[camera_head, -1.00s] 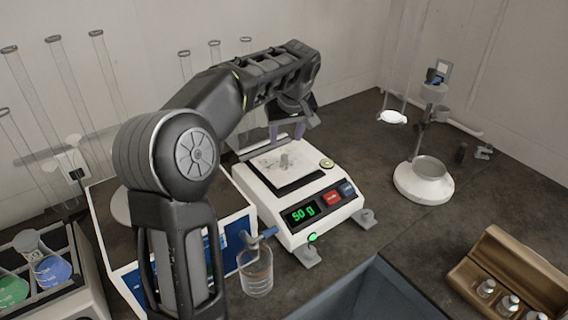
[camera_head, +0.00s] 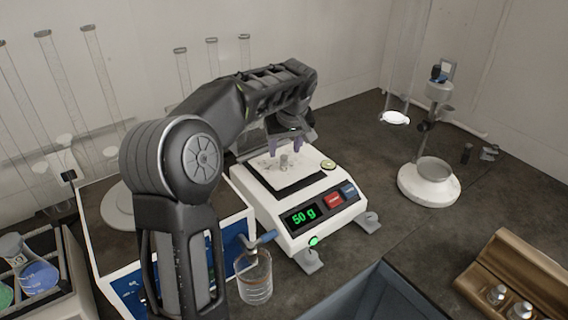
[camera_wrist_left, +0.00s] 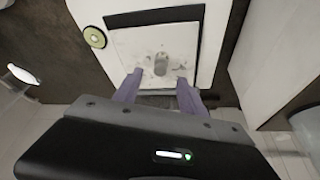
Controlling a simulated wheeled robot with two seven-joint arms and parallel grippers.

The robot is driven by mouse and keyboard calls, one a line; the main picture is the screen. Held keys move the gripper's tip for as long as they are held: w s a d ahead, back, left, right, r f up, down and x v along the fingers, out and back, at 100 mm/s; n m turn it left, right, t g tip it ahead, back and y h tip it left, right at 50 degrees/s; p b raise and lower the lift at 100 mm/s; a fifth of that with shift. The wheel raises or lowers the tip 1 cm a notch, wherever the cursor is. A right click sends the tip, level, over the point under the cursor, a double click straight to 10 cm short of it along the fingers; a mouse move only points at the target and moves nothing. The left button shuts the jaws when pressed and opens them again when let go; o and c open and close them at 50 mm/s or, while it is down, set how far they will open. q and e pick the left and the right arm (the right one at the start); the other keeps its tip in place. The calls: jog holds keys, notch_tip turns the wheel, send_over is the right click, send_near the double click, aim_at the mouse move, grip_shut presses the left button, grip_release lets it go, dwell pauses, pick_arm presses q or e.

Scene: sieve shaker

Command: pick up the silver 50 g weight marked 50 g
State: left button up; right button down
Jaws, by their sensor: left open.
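The silver 50 g weight (camera_head: 284,160) stands upright on the pan of the white balance (camera_head: 291,233), whose display reads 50 g. It also shows in the left wrist view (camera_wrist_left: 160,64), just beyond the fingertips. My left gripper (camera_head: 285,147) is open at the rear of the pan, close behind the weight. In the left wrist view its two purple fingers (camera_wrist_left: 158,84) stand apart with the weight between their lines and nothing held. The marking on the weight is too small to read. My right gripper is not seen.
A glass beaker (camera_head: 254,278) stands before the balance beside a blue tap. A blue-grey bin (camera_head: 369,296) is at the front. A wooden box with weights (camera_head: 519,280) is at front right. A white-based stand (camera_head: 429,182) is at right, with bare counter between.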

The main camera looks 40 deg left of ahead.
aim_at(284, 157)
pick_arm(q)
jog(key=p+x, duration=0.1)
jog(key=x, duration=0.4)
jog(key=shift+s+d+f, duration=0.1)
jog(key=shift+f, duration=0.1)
jog(key=shift+c, duration=0.3)
dwell(0.3)
grip_shut()
dwell(0.4)
